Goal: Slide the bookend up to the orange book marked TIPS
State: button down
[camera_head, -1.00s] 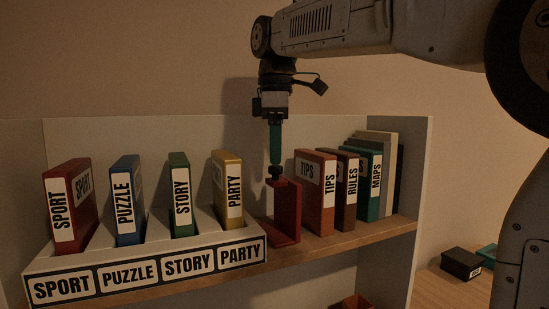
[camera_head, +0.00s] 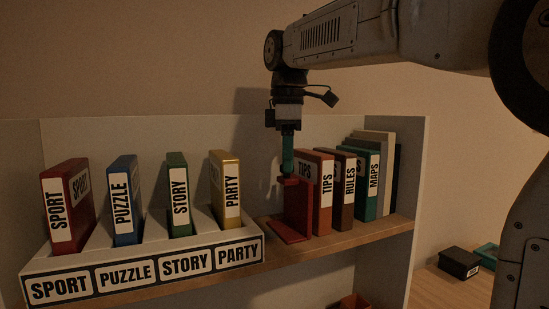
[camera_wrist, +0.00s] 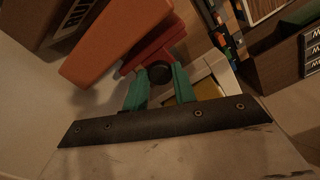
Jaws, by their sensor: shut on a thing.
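The red bookend (camera_head: 295,209) stands upright on the shelf, its foot pointing left and its upright against or very near the orange TIPS book (camera_head: 325,195). I cannot tell whether they touch. My gripper (camera_head: 287,174) points down with its green fingers at the bookend's top. In the wrist view my gripper (camera_wrist: 160,82) is shut on the dark round knob (camera_wrist: 159,73) of the red bookend (camera_wrist: 158,48). The orange book (camera_wrist: 115,42) lies right beside the bookend there. The knob is mostly hidden in the head view.
The brown RULES book (camera_head: 347,190) and teal MAPS book (camera_head: 369,185) stand right of TIPS. A white rack (camera_head: 145,275) holds the SPORT, PUZZLE, STORY and PARTY books on the left. Bare wooden shelf (camera_head: 267,228) shows between rack and bookend.

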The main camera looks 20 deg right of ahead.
jog(key=shift+d, duration=0.75)
jog(key=c, duration=1.1)
grip_release()
jog(key=shift+c, duration=0.2)
notch_tip(320, 180, up, 8)
jog(key=shift+s+a+f, duration=0.1)
jog(key=shift+a, duration=0.05)
